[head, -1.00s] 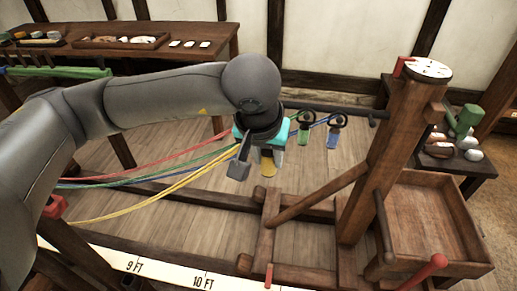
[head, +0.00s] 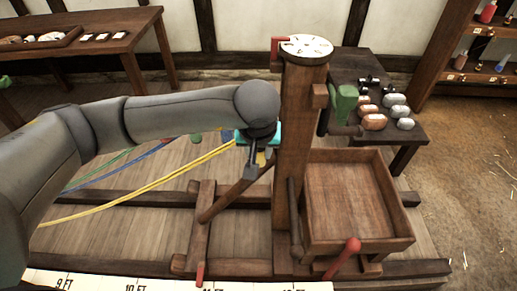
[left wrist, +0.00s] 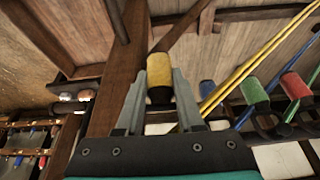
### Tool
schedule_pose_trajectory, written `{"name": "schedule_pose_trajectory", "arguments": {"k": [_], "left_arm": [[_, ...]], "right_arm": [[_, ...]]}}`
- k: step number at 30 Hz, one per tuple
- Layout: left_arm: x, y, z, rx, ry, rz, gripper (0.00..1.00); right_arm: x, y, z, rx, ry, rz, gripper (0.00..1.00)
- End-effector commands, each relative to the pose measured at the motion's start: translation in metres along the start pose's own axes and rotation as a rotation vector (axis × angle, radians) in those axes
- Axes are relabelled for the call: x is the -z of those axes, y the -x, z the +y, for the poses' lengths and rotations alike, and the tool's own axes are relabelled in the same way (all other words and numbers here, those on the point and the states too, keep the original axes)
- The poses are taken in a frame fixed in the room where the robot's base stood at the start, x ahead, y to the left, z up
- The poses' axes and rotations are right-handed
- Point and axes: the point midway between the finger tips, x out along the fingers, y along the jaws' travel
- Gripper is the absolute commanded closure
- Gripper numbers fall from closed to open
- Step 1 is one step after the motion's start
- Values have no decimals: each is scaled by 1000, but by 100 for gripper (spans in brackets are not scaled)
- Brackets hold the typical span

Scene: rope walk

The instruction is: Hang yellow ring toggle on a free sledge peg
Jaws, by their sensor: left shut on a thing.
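My left gripper (head: 260,160) is shut on the yellow toggle (left wrist: 159,68), just left of the wooden sledge post (head: 297,130). In the left wrist view the toggle stands between the two fingers (left wrist: 159,98), with a dark band at its lower end. The post also shows close behind it there. In that view a green toggle (left wrist: 254,92), a red toggle (left wrist: 291,85) and a blue toggle (left wrist: 207,88) are to the right. The sledge's pegs are largely hidden behind my left arm in the head view. My right gripper is not in view.
Yellow ropes (head: 150,185) stretch left from near my gripper. A wooden box (head: 345,200) sits right of the post, with a red-knobbed handle (head: 343,255) in front. A side table (head: 405,140) with stones stands at right. A marked tape (head: 100,281) runs along the front.

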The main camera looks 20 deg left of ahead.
Motion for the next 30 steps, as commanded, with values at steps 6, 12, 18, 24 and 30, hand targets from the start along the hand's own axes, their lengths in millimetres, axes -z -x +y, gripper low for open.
{"name": "schedule_pose_trajectory", "arguments": {"k": [6,12,18,24,30], "left_arm": [[11,-5,0,-2,1,1,100],[22,-11,0,-1,2,1,100],[33,-16,-1,-2,2,2,100],[43,-22,-1,-3,1,1,100],[54,-28,-2,-1,1,0,100]], "right_arm": [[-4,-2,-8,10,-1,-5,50],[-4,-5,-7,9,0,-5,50],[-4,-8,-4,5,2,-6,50],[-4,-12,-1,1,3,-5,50],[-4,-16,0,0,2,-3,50]]}}
